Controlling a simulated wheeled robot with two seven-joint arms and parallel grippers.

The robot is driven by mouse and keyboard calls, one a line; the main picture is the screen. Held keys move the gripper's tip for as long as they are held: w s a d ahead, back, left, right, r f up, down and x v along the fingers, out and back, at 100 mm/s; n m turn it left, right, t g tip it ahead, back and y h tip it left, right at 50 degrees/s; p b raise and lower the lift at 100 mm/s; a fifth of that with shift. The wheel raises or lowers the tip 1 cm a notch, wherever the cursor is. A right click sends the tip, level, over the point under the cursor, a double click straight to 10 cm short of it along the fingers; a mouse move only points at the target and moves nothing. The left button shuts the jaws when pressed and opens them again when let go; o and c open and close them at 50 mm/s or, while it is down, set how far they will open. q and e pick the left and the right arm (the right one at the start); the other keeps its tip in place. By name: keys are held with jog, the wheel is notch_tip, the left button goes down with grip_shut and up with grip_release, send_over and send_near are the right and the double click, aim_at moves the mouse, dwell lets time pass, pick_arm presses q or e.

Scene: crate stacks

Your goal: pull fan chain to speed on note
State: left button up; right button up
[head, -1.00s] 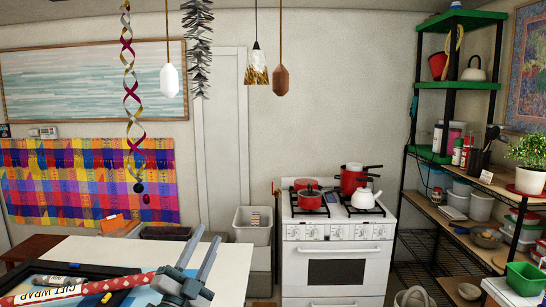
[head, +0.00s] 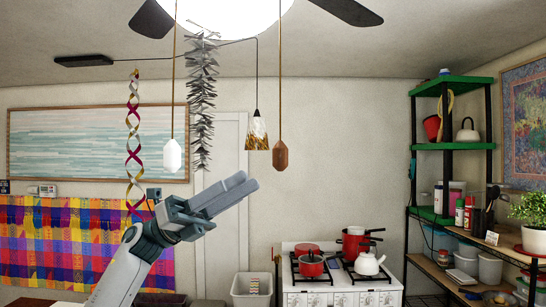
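The ceiling fan (head: 225,12) with a glowing light is at the top, partly cut off. Two pull cords hang below it: one ends in a white faceted pull (head: 172,155), the other in a brown wooden pull (head: 280,155). My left gripper (head: 248,183) is raised between them in the picture, lower than both and apart from them. Its fingers overlap from this angle, so any gap is unclear; nothing shows held. A small white card (head: 492,238) stands on the right shelf; its writing is too small to read. My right gripper is out of view.
A tinsel garland (head: 201,100), a spiral ribbon (head: 133,140) and a gold-and-white pendant lamp (head: 257,132) hang near the pulls. A stove (head: 340,298) with red pots and a white kettle stands below. The wall right of the wooden pull is clear.

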aim_at(280, 157)
pick_arm(q)
jog(key=s+a+r+m+g+y, duration=0.2)
jog(key=s+r+m+y, duration=0.4)
jog(key=s+r+y, duration=0.1)
jog(key=shift+a+m+y, duration=0.4)
jog(key=shift+y, duration=0.1)
jog(key=shift+d+f, duration=0.1)
jog(key=r+b+x, duration=0.1)
jog(key=b+x, duration=0.2)
jog(key=x, duration=0.6)
jog(key=shift+d+f+b, duration=0.35)
jog(key=shift+d+f, duration=0.1)
jog(key=c, duration=0.7)
